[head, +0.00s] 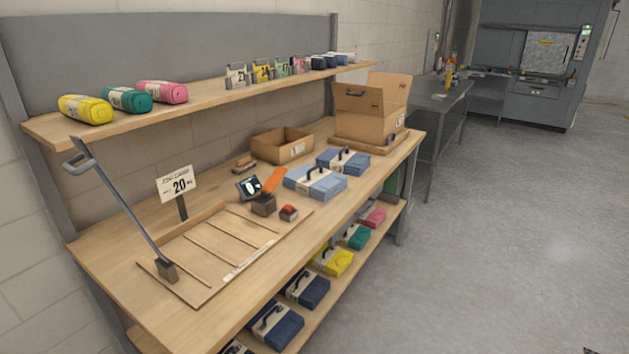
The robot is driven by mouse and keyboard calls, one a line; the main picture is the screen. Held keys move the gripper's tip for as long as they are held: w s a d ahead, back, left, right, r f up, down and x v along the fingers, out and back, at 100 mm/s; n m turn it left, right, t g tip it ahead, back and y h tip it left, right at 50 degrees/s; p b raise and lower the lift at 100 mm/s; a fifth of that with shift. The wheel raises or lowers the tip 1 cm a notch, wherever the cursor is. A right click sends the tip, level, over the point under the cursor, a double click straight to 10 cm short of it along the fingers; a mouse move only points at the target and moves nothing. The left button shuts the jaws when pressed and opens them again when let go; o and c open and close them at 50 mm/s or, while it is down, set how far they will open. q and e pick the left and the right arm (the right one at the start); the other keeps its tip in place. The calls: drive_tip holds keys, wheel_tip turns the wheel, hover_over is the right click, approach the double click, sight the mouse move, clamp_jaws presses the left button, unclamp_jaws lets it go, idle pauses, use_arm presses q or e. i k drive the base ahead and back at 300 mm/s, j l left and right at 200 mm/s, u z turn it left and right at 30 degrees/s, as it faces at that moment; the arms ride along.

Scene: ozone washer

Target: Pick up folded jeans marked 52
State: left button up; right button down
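Folded denim bundles with pale bands and dark handles lie in several places, and I cannot read a 52 on any of them. A light blue bundle (327,187) lies on the wooden bench top (120,262), with a mid-blue bundle (355,163) just behind it. On the lower shelf lie a navy bundle (313,291) and another navy bundle (284,333). Small dark blue bundles (343,57) sit at the far end of the upper shelf. Neither of my grippers is clearly in view; a small dark shape at the bottom right edge is too cut off to tell.
The bench also holds an open box (371,105), a low box (283,146), a "20" sign (178,184), a slatted board (220,240) and a long-handled tool (120,205). Coloured rolls (128,99) lie on the upper shelf (205,96). The floor (500,240) at right is clear.

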sight(317, 182)
drive_tip(key=i+l+u, duration=0.2)
drive_tip(key=i+l, duration=0.2)
drive_tip(key=l, duration=0.2)
drive_tip(key=i+l+u, duration=0.2)
drive_tip(key=i+l, duration=0.2)
drive_tip(key=l, duration=0.25)
drive_tip(key=i+l, duration=0.15)
drive_tip(key=l, duration=0.2)
drive_tip(key=i+l+u, duration=0.15)
drive_tip(key=l, duration=0.2)
